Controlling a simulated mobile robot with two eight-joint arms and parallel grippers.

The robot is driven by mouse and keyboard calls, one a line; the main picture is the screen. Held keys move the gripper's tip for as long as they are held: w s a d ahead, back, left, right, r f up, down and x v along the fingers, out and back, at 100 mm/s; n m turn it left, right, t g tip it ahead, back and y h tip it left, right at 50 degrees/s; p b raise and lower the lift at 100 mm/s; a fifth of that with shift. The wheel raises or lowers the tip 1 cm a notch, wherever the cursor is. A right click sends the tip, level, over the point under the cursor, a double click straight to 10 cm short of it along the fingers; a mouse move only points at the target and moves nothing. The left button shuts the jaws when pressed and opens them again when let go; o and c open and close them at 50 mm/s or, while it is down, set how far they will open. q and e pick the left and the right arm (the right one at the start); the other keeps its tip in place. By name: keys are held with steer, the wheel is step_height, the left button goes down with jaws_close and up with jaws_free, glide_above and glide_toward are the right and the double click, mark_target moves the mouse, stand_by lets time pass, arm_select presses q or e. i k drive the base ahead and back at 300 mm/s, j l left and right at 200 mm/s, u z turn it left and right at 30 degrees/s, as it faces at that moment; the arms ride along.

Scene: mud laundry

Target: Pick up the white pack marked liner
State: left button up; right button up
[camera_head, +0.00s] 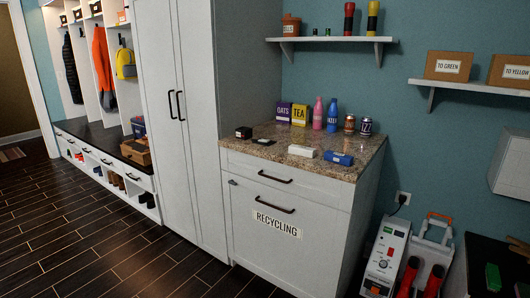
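A small white pack (302,151) lies flat near the front edge of the granite counter (268,167). Its marking is too small to read. A blue pack (338,158) lies just to its right, with a small gap between them. A flat black item (264,141) and a black box (243,132) lie to its left. Neither of my grippers is in view.
Behind the pack stand a purple box (283,112), a yellow box (300,115), pink (318,113) and blue (332,115) bottles and two cans (350,124). A shelf (330,39) hangs above. A tall cabinet (185,110) borders the counter's left. Floor in front is clear.

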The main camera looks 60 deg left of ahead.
mark_target(299, 150)
steer(key=u, duration=1.75)
